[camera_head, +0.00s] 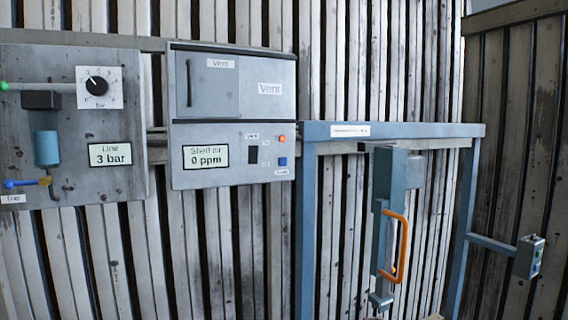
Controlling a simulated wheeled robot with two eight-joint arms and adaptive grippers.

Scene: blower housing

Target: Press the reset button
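A grey vent panel (230,120) hangs on the slatted wall. Its lower right corner has a small orange-red button (282,138) and, below that, a small blue button (283,161). Small labels sit beside the upper button and under the lower one, too small to read surely, so I cannot tell which is the reset button. A dark switch (253,155) is left of the buttons. A display (206,157) reads "Shed air 0 ppm". Neither of my grippers is in view.
Left is a panel (125,185) with a dial (97,87) and a "Line 3 bar" display (110,154). Right is a blue frame (306,230) with an orange handle (398,245) standing out. A small control box (529,257) sits on an arm at far right.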

